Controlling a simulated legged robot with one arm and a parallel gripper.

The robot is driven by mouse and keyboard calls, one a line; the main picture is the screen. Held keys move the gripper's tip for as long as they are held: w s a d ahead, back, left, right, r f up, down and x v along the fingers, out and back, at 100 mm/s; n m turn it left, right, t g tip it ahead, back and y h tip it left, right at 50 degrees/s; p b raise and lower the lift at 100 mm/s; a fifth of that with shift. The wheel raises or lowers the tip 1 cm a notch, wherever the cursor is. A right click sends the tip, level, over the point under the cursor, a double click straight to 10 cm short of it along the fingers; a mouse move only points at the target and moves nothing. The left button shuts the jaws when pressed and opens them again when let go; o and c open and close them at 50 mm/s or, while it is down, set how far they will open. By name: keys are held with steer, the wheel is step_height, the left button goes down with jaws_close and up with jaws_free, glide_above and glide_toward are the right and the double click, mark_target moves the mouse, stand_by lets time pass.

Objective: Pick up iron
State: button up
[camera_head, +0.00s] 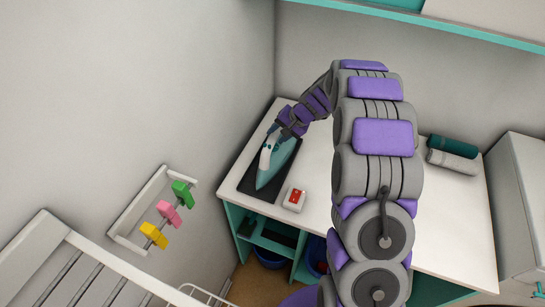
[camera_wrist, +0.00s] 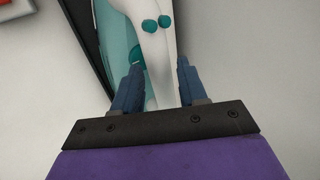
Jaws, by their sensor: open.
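The iron (camera_head: 274,164) is teal with a white handle and lies on a dark rectangular pad (camera_head: 248,183) at the left end of the white counter. My gripper (camera_head: 284,133) is over the back end of the iron, with my arm reaching down from the upper right. In the wrist view my gripper (camera_wrist: 157,83) is open, with its two blue fingers on either side of the iron's white handle (camera_wrist: 156,45). The handle has two teal buttons. I cannot tell whether the fingers touch it.
A small white box with a red top (camera_head: 294,199) stands right of the pad. Rolled teal (camera_head: 453,147) and grey (camera_head: 452,162) towels lie at the counter's right. Colored pegs (camera_head: 168,213) hang on the left wall. A white cabinet (camera_head: 520,200) stands at the right.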

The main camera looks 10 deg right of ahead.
mark_target(277, 137)
steer(key=f, duration=0.2)
steer(key=w+a+f, duration=0.1)
steer(key=shift+w+f, duration=0.1)
steer(key=shift+f, duration=0.15)
steer(key=shift+a+f, duration=0.15)
steer(key=shift+a, duration=0.3)
steer(key=shift+w, duration=0.1)
steer(key=c, duration=0.4)
steer(key=shift+d, duration=0.15)
jaws_close()
